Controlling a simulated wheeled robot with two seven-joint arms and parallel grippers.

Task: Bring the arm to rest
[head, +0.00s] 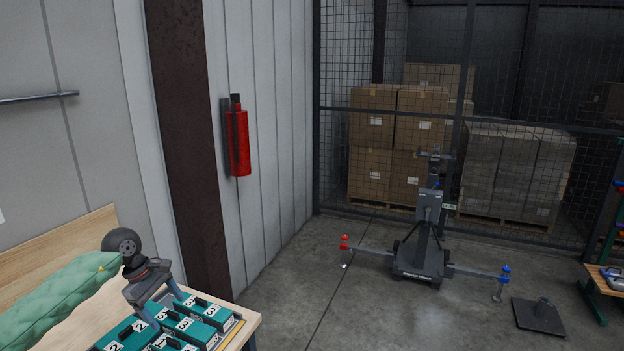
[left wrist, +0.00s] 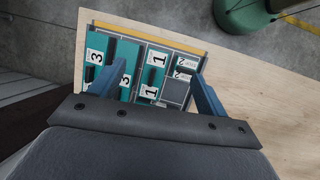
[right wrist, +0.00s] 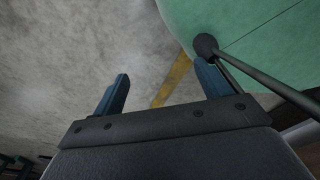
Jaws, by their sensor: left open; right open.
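My left gripper (head: 163,304) hangs over the table at the lower left of the head view. It is open, its fingers apart and pointing down above teal numbered totes (head: 201,308). In the left wrist view the open left gripper (left wrist: 152,76) has the totes (left wrist: 125,52) between and beyond its fingers, with nothing held. I cannot tell the exact gap between fingertips and totes. My right gripper (right wrist: 162,74) is open and empty in the right wrist view, above the concrete floor. It is out of the head view.
In the right wrist view a dark rod with a round end (right wrist: 206,46) and a large green surface (right wrist: 265,35) lie close to the right finger.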

